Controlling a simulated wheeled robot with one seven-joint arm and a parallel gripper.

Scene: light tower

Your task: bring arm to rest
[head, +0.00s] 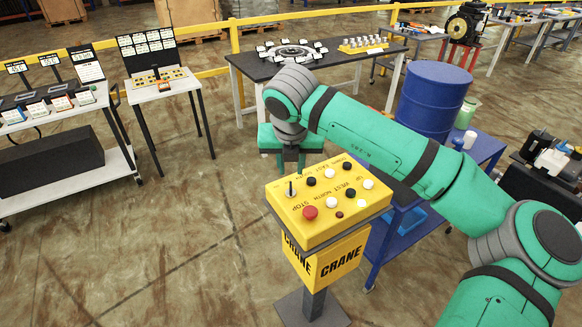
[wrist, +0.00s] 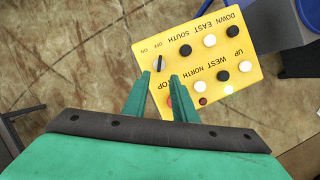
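My arm is green with grey joints and reaches from the right side of the head view over to the crane panel. My gripper (head: 291,168) points down just behind the yellow crane panel (head: 325,226). In the wrist view its two green fingers (wrist: 160,82) stand apart with nothing between them. An on/off switch (wrist: 159,64) shows just beyond the fingertips. The red STOP button (head: 310,212) is partly hidden by a finger in the wrist view. I cannot tell whether a finger touches the panel.
The panel tops a post with a CRANE box (head: 340,258). A blue barrel (head: 432,99) stands on a blue cart right of it, behind my arm. A dark table (head: 262,62) is at the back, and small tables are at the left. Floor (head: 180,250) is clear front left.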

